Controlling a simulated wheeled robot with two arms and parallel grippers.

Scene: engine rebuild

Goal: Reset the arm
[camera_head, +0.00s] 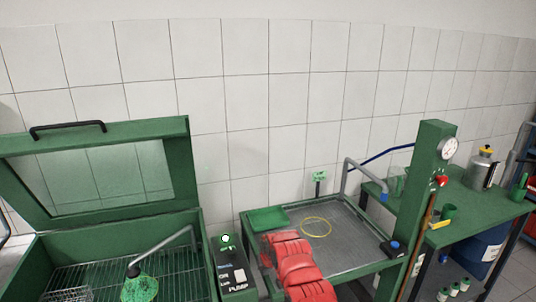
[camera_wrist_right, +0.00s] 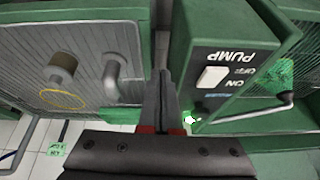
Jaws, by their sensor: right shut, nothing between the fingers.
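My right arm shows in red in the head view, reaching over the front left of the wash tray (camera_head: 350,235). Its gripper (camera_wrist_right: 160,80) shows in the wrist view, with the two dark fingers together and nothing between them. The fingers point along the gap between the tray and the green pump switch box (camera_wrist_right: 240,60). The box also shows in the head view (camera_head: 232,275), just left of my arm. A lit green lamp (camera_head: 226,239) is on it. I cannot tell how far the fingertips are from the box. My left gripper is not in view.
An open green washer cabinet (camera_head: 190,205) with a grid and bent spout stands at left. A yellow ring (camera_head: 316,227) lies in the tray. A green press column (camera_head: 430,190) with a gauge (camera_head: 449,147) and a green bench (camera_head: 470,195) stand at right.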

